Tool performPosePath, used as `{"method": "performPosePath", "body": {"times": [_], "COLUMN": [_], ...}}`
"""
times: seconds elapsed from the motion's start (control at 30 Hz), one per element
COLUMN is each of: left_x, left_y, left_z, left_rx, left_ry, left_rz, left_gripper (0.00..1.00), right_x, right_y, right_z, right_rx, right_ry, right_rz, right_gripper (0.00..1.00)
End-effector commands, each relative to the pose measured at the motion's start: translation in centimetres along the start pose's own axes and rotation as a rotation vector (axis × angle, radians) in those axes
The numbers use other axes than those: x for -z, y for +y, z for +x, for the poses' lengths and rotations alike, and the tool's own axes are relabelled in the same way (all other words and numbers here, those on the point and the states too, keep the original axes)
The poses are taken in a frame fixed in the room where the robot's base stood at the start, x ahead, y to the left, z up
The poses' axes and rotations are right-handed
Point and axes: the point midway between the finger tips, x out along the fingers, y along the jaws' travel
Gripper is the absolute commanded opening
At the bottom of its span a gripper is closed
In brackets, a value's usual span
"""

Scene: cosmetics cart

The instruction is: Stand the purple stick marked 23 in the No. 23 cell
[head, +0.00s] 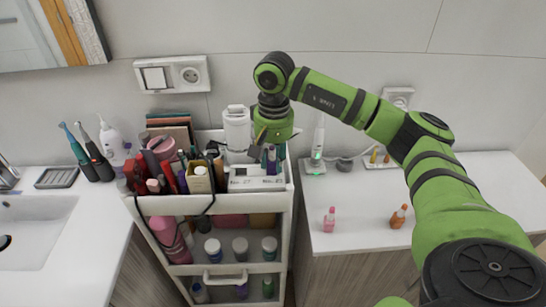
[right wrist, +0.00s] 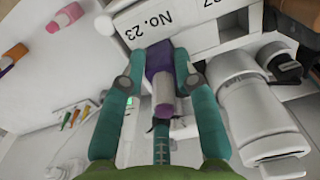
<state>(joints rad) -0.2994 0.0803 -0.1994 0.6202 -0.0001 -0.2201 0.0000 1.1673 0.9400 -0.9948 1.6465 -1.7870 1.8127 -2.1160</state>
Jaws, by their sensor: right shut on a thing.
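My right gripper (head: 271,153) is shut on the purple stick (head: 271,160), above the right part of the cart's top. In the right wrist view the stick (right wrist: 160,58) is purple with a pale pinkish end towards the camera, between the teal fingers of the right gripper (right wrist: 159,66). The white holder (right wrist: 192,32) with the "No. 23" label, upside down in that view, is just beyond the stick's far end. In the head view the holder (head: 250,184) is at the cart's front right. Whether the stick's far end is inside the cell is hidden. The stick's own number cannot be read.
The white cart (head: 283,200) has bottles and brushes crowded left of the holder. A white bottle (head: 237,130) stands close behind it; it also shows in the wrist view (right wrist: 245,110). Pink (head: 330,219) and orange (head: 398,216) bottles stand on the right counter, otherwise mostly clear in front.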

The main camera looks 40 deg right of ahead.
Motion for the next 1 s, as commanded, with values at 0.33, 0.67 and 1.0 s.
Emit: {"method": "performPosePath", "body": {"times": [0.33, 0.67, 1.0], "left_x": [-0.1, -0.2, -0.2], "left_y": [0.0, 0.0, 0.1], "left_z": [0.9, 1.6, 1.5], "left_rx": [0.000, 0.000, 0.000], "left_ry": [0.000, 0.000, 0.000], "left_rz": [0.000, 0.000, 0.001], "left_gripper": [0.40, 0.40, 0.40], "right_x": [0.0, 0.0, 0.0], "right_y": [0.0, 0.0, 0.0], "right_z": [1.0, 1.8, 1.7], "right_rx": [0.000, 0.000, 0.000], "right_ry": [0.000, 0.000, 0.000], "right_rz": [0.000, 0.000, 0.000], "right_gripper": [0.00, 0.00, 0.58]}}
